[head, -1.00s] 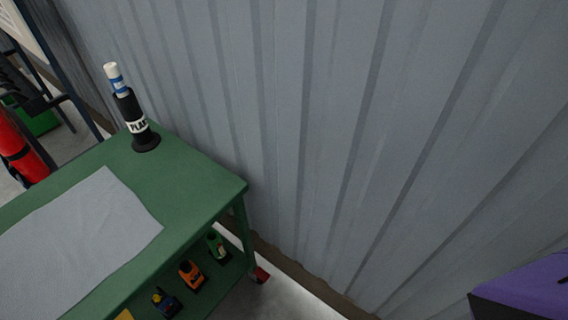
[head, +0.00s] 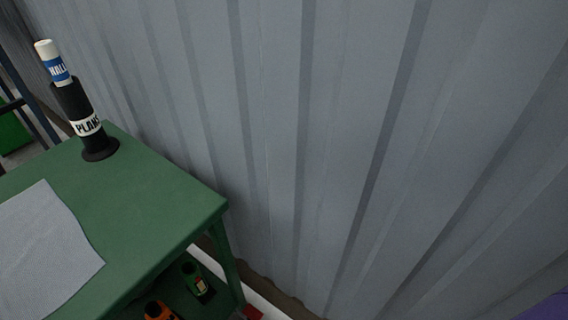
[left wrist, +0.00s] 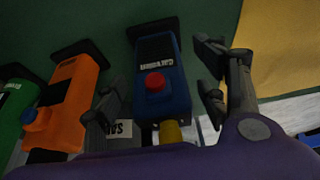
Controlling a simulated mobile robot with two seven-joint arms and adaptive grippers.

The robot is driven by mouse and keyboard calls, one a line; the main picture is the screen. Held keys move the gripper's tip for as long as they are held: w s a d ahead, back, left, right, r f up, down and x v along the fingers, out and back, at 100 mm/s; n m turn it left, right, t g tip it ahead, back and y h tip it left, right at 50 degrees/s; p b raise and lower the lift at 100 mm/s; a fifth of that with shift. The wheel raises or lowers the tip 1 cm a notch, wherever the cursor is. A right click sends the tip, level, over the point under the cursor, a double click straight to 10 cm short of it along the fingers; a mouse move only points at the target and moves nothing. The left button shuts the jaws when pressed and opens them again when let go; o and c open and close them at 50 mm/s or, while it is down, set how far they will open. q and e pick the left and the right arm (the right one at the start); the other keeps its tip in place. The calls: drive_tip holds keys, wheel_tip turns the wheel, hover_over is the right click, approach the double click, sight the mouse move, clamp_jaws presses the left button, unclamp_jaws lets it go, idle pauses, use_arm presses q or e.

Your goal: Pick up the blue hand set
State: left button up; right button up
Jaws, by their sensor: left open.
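The blue hand set (left wrist: 160,75) shows in the left wrist view, with a red button, a dark face with upside-down lettering and a yellow end toward the bottom. It stands in a dark base. My left gripper (left wrist: 160,95) is open, one finger on each side of the hand set in the picture, with gaps showing. I cannot tell how far the fingertips are from it in depth. The blue hand set is out of sight in the head view. My right gripper is not in view.
An orange hand set (left wrist: 70,98) and a green one (left wrist: 17,105) stand left of the blue one. A yellow sheet-like surface (left wrist: 285,45) lies right. The green table (head: 150,205) carries a grey cloth (head: 45,255) and a black PLANS tube (head: 75,105). A corrugated wall (head: 350,130) stands behind.

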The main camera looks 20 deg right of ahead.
use_arm(q)
drive_tip(key=x, duration=0.2)
drive_tip(key=shift+f+b, duration=0.35)
drive_tip(key=shift+b, duration=0.05)
drive_tip(key=shift+w, duration=0.1)
drive_tip(key=shift+r, duration=0.1)
drive_tip(key=c, duration=1.7)
